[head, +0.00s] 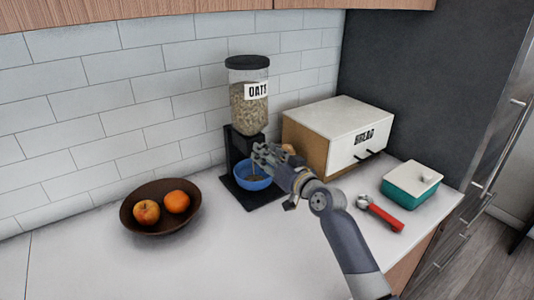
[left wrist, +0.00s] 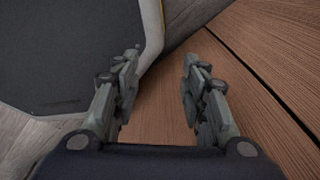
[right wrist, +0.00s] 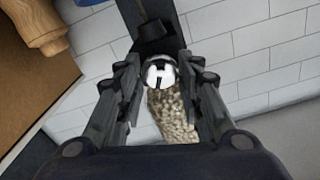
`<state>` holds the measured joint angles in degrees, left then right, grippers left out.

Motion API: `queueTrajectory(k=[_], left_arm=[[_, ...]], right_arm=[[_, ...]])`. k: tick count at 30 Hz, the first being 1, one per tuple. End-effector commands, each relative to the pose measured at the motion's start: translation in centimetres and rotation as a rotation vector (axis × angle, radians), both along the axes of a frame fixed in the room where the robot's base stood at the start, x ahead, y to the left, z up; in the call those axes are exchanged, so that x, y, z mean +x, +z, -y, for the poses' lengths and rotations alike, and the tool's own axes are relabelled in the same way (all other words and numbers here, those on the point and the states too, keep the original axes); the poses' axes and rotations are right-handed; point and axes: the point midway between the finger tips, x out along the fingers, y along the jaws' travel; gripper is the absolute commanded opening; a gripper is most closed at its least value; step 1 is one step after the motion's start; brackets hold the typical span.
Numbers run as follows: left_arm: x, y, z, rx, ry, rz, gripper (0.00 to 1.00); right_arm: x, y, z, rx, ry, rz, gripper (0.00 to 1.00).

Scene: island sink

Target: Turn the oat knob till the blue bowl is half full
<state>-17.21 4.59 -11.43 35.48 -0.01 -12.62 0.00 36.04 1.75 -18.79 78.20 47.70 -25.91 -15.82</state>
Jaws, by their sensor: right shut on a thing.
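The oat dispenser (head: 249,108) has a clear jar of oats with a black lid and an "OATS" label, on a black stand against the tiled wall. The blue bowl (head: 252,182) stands on its base under the outlet, partly behind my right gripper (head: 268,156). Some oats show in the bowl, but the level is hard to judge. In the right wrist view, the pale round knob (right wrist: 160,72) lies between the fingers of my right gripper (right wrist: 160,78), which is shut on it. My left gripper (left wrist: 158,85) is open and empty, away from the counter top.
A brown fruit bowl (head: 143,225) with two orange-red fruits stands left. A bread box (head: 340,125) is right of the dispenser. A red-handled tool (head: 384,216) and a teal lidded dish (head: 410,182) lie further right. The front counter is clear.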

Motion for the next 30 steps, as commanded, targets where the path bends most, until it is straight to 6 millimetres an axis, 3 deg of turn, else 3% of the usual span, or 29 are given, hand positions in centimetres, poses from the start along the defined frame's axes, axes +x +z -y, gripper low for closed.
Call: queueTrajectory(k=[15,30], left_arm=[[0.1,1.3,0.0,0.0,-0.001,0.001,0.4],[0.1,1.6,0.0,0.0,-0.001,0.002,0.4]], right_arm=[[0.0,0.0,0.0,0.344,-0.001,-0.232,0.1],[0.0,0.0,0.0,0.454,0.0,-0.305,0.1]])
